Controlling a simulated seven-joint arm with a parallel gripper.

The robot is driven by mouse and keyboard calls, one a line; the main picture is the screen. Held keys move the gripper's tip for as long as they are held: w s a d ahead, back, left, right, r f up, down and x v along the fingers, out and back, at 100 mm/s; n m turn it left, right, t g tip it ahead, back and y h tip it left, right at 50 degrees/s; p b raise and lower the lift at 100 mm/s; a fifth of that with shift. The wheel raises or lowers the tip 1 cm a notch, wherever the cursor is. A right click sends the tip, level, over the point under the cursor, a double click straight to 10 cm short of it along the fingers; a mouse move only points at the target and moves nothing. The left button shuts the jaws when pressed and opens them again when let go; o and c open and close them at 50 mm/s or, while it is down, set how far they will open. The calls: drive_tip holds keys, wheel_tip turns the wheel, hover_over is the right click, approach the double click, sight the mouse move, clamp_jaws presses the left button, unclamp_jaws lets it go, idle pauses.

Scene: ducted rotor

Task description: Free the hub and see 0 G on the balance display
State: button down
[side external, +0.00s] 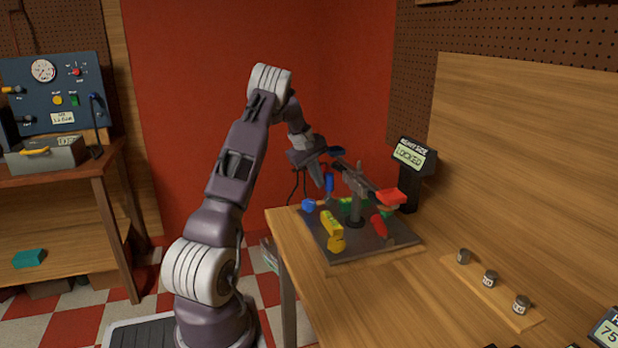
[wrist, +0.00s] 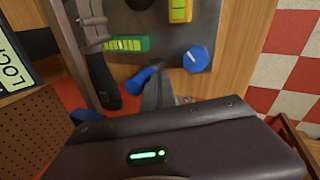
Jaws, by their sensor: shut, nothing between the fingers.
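The balance display (side external: 410,152) stands behind the rotor and reads LOCKED; part of it also shows at the wrist view's left edge (wrist: 12,62). My gripper (side external: 319,178) is shut and empty at the plate's back left, close to an upright blue piece (side external: 329,182). In the wrist view the fingers (wrist: 158,90) are beside a blue piece (wrist: 143,78); I cannot tell if they touch.
The plate carries a blue knob (wrist: 196,58), a green block (wrist: 127,44), a yellow block (side external: 330,224), a yellow knob (side external: 337,244) and a red piece (side external: 379,225). Small weights (side external: 490,278) stand on a wooden strip at right. The table front is clear.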

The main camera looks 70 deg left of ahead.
drive_tip(key=shift+w, duration=0.2)
drive_tip(key=shift+w+r, duration=0.2)
drive_tip(key=shift+w, duration=0.45)
drive_tip(key=shift+w+r, duration=0.15)
drive_tip(key=shift+w, duration=0.45)
